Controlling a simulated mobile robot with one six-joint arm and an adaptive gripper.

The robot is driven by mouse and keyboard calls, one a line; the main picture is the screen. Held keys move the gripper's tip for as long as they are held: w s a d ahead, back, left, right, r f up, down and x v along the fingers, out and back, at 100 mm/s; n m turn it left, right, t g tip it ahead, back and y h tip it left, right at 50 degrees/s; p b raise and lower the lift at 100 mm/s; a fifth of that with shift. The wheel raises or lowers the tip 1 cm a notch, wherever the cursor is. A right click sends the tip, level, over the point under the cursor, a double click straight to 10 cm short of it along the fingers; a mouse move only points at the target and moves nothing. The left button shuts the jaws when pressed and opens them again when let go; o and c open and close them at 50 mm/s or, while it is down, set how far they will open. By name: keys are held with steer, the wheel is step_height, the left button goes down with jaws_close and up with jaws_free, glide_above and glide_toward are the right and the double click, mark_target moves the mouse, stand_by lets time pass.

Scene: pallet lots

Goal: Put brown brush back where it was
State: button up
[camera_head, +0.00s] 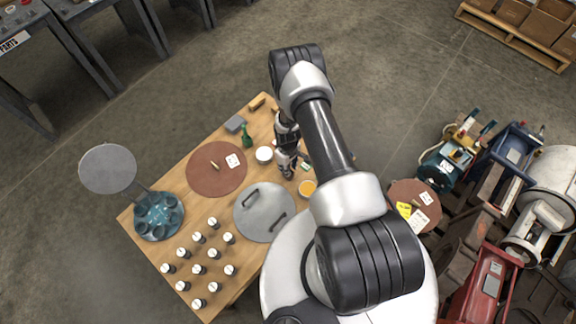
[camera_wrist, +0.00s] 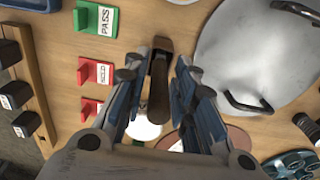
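The brown brush (camera_wrist: 158,80) shows in the wrist view, with its broad head toward the top of the picture and its dark handle running down between my fingers. My gripper (camera_wrist: 157,78) is open, with one finger on each side of the handle and a visible gap on both sides. I cannot tell how far above or around the handle the fingertips are. In the head view my gripper (camera_head: 288,165) is low over the wooden table (camera_head: 190,200), near its right edge. The brush cannot be made out there, behind my arm.
A grey metal lid with two handles (camera_head: 265,212), a white round container (camera_head: 264,154), a green bottle (camera_head: 247,137) and a brown round mat (camera_head: 217,168) are close by. PASS (camera_wrist: 97,18) and HOLD (camera_wrist: 97,72) signs stand left. Several white-capped bottles fill the table's near end.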

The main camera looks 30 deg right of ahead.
steer(key=shift+o, duration=0.2)
step_height(320, 180, up, 12)
steer(key=p, duration=0.4)
steer(key=shift+w+r, duration=0.1)
steer(key=shift+r, duration=0.25)
steer(key=w+a+r+m+t, duration=0.1)
steer(key=w+r, duration=0.1)
steer(key=r, duration=1.1)
steer(key=w+a+r+t, duration=0.1)
steer(key=w+r, duration=0.1)
steer(key=r, duration=1.1)
steer(key=s+a+r+m+t, duration=0.15)
steer(key=s+r, duration=0.25)
steer(key=r, duration=0.4)
steer(key=s+a+r+g, duration=0.15)
steer(key=s+r, duration=0.25)
steer(key=r, duration=0.5)
steer(key=s+a+r+m+t, duration=0.1)
steer(key=s+r, duration=0.3)
steer(key=s, duration=0.4)
steer(key=s+a+r+m+t, duration=0.1)
steer(key=s+a+r, duration=0.2)
steer(key=s, duration=0.6)
steer(key=shift+s+r+t, duration=0.2)
steer(key=shift+r+t, duration=0.1)
steer(key=shift+r, duration=0.45)
